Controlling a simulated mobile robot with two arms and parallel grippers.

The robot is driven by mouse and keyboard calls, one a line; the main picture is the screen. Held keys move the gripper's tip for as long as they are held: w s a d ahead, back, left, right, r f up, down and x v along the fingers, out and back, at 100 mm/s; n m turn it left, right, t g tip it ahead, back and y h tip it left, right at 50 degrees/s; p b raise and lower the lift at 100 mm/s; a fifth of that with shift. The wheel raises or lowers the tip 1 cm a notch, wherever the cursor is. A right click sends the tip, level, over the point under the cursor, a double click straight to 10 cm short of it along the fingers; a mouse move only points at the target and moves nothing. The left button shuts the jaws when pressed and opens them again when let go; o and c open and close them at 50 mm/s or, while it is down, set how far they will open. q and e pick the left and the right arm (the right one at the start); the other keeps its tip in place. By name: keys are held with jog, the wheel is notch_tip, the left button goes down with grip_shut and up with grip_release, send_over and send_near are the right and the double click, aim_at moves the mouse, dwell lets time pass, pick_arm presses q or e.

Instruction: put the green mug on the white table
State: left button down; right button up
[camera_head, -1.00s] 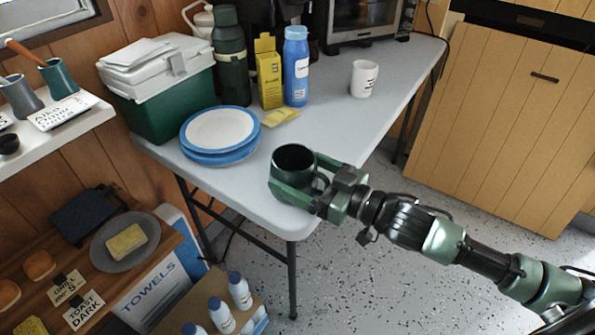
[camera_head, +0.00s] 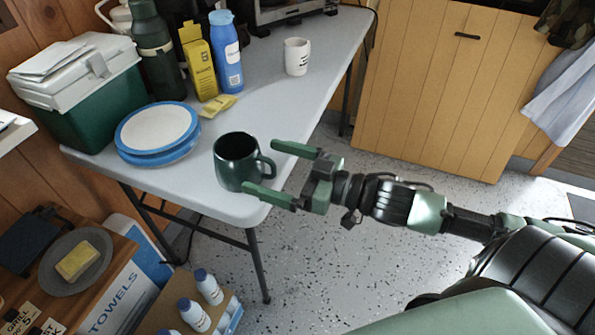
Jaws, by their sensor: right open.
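The dark green mug (camera_head: 236,163) stands upright near the front corner of the white table (camera_head: 268,110), its handle pointing right. My right gripper (camera_head: 262,170) is open at the table's right edge. Its two green fingers point left toward the mug, one behind and one in front of the handle side. The front fingertip overlaps the lower edge of the mug in the picture; I cannot tell if they touch. My left gripper is not in view.
Blue-rimmed plates (camera_head: 157,130) stand left of the mug. Behind are a green cooler (camera_head: 90,112), a dark green flask (camera_head: 158,50), a yellow box (camera_head: 198,62), a blue bottle (camera_head: 226,55) and a white mug (camera_head: 297,57). The table's right half is mostly clear.

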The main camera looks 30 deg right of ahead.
jog(key=p+v, duration=0.1)
jog(key=v, duration=0.4)
jog(key=d+f+m+g+h, duration=0.1)
jog(key=d+f+m+h, duration=0.3)
jog(key=f, duration=0.7)
jog(key=d+f+m+g+h, duration=0.1)
jog(key=d+f+h, duration=0.5)
jog(key=f, duration=0.5)
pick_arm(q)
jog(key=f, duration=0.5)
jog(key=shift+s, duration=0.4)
pick_arm(e)
jog(key=s+a+f+g, duration=0.4)
jog(key=s+a+f, duration=0.2)
jog(key=f, duration=0.3)
jog(key=s+a+f+g, duration=0.5)
jog(key=s+a+f, duration=0.1)
jog(key=s+f, duration=0.3)
jog(key=shift+f+g+h, duration=0.3)
jog(key=shift+f+h, duration=0.1)
jog(key=shift+f, duration=0.25)
